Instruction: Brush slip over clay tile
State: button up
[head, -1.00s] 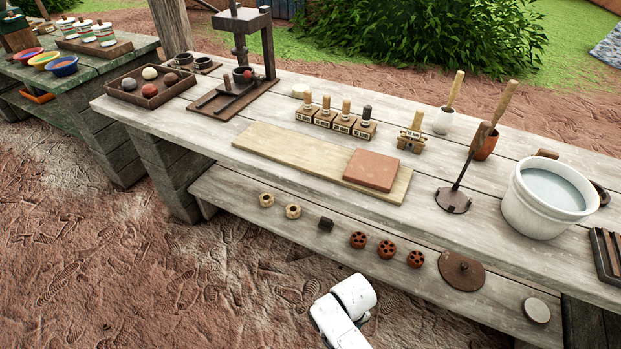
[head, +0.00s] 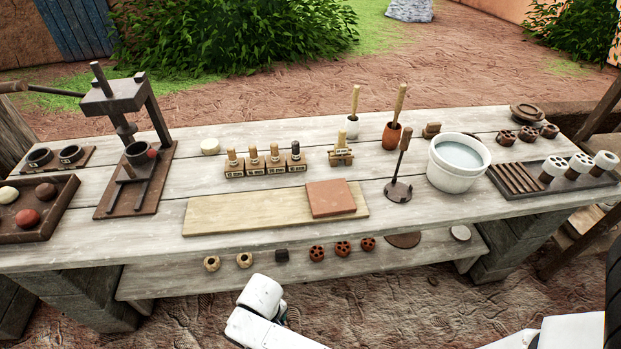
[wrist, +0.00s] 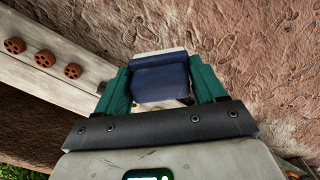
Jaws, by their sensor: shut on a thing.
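A reddish clay tile (head: 331,198) lies on the right part of a pale wooden board (head: 230,214) on the bench. Behind it, a small white cup (head: 352,129) and a terracotta pot (head: 391,138) each hold a wooden-handled tool; their lower ends are hidden. A white bucket (head: 441,176) of greyish liquid stands to the right. In the wrist view, my gripper (wrist: 161,72) has green fingers shut on a dark blue thing with a whitish edge (wrist: 160,82), which I cannot identify. It is over bare ground beside the bench, away from the tile. The head view hides the gripper.
Stamps (head: 265,167) stand behind the board. A dark metal press (head: 137,150) and a tray of balls (head: 35,212) stand left. An iron stand (head: 398,190) rises between tile and bucket. A rack (head: 540,180) is right. A lower shelf (head: 190,280) juts out in front.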

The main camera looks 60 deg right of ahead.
notch_tip(320, 180, up, 6)
jog(key=p, duration=0.4)
jog(key=shift+a+r+p, duration=0.1)
jog(key=shift+p, duration=0.25)
jog(key=shift+f, duration=0.2)
